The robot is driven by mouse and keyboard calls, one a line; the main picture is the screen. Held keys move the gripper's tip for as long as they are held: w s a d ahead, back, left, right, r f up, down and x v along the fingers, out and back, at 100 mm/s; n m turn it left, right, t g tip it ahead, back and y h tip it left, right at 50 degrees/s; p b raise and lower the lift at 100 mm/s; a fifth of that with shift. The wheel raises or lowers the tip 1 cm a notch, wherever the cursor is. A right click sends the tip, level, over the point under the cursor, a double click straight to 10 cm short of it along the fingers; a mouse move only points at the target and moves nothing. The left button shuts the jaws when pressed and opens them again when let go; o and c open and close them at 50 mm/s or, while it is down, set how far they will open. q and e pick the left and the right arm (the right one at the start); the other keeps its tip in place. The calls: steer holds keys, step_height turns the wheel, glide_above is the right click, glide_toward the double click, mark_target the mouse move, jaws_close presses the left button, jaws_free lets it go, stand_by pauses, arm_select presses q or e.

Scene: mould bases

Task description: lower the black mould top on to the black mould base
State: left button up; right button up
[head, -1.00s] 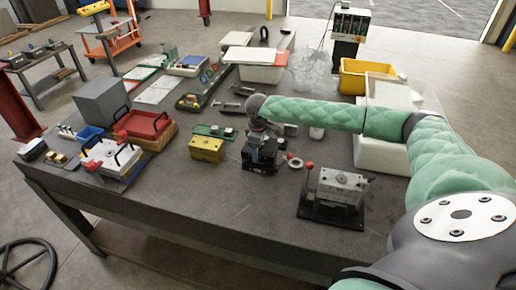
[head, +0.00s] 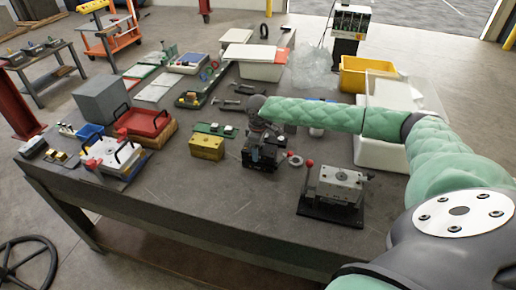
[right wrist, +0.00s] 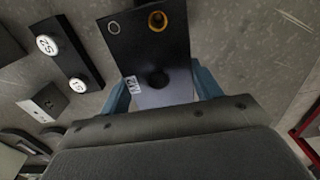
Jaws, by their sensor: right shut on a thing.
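My right gripper (head: 262,142) points down over the table and is shut on the black mould top (right wrist: 152,60). In the right wrist view its blue fingers (right wrist: 163,88) clasp the two sides of this dark block, which shows a brass ring, a thin pale ring, a dark round hole and a label. In the head view a black block (head: 260,162) stands directly below the gripper. The black mould base is not clearly told apart from the top there, so I cannot tell whether the two touch. My left gripper is not in view.
A yellow block (head: 207,147) stands left of the black block, with a green strip (head: 214,129) behind it. A pale ring (head: 295,161) lies close on the right. A grey fixture with a red-knobbed lever (head: 338,185) stands front right. The table's front middle is clear.

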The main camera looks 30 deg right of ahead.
steer(key=shift+f, duration=0.15)
stand_by(0.3)
steer(key=o, duration=1.6)
steer(key=shift+o, duration=0.4)
steer(key=shift+f, duration=0.1)
